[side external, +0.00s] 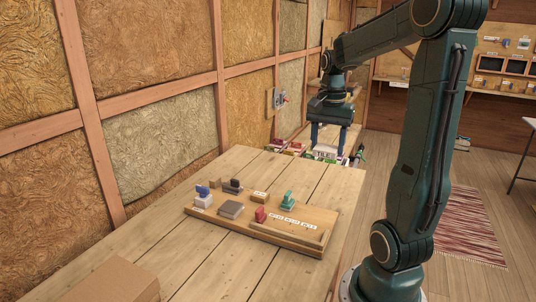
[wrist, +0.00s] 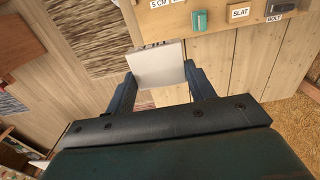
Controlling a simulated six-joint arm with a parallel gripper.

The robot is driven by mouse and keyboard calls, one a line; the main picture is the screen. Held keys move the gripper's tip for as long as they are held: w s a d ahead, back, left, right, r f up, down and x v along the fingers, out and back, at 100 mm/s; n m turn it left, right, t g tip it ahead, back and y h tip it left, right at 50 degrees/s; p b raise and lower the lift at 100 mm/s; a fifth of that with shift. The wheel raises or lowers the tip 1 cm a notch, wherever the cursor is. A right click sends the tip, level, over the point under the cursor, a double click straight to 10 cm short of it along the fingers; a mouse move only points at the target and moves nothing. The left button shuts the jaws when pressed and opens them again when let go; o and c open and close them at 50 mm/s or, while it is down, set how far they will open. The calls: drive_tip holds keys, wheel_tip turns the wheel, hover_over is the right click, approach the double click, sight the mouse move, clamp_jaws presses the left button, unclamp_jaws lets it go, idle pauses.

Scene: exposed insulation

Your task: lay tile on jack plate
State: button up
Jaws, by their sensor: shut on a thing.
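A white, flat tile (wrist: 158,64) is between the two blue fingers of my gripper (wrist: 160,80) in the wrist view, with dark marks along its far edge. In the side view my gripper (side external: 328,146) is beyond the far end of the wooden table, and a white piece (side external: 325,152) marked TILE shows at its fingertips. My gripper is shut on the tile, off the floor. On the table's board is a grey square slab (side external: 231,209) and a green item (side external: 287,200). I cannot tell for sure which item is the jack plate.
The wooden board (side external: 290,245) has a raised front edge and several labels. A red item (side external: 260,214), a blue-topped white block (side external: 202,198) and a dark item (side external: 233,186) stand there. A cardboard box (side external: 112,282) is at the near left.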

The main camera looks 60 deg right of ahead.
drive_tip(key=shift+w, duration=0.15)
drive_tip(key=w+a+r, duration=0.2)
drive_tip(key=w, duration=0.9)
hover_over(233, 204)
drive_tip(key=shift+w+a+r, duration=0.1)
drive_tip(key=shift+r, duration=0.3)
drive_tip(key=shift+f, duration=0.1)
wheel_tip(233, 204, down, 20)
drive_tip(key=shift+r, duration=0.1)
idle(0.5)
drive_tip(key=o, duration=1)
drive_tip(key=shift+o, duration=0.2)
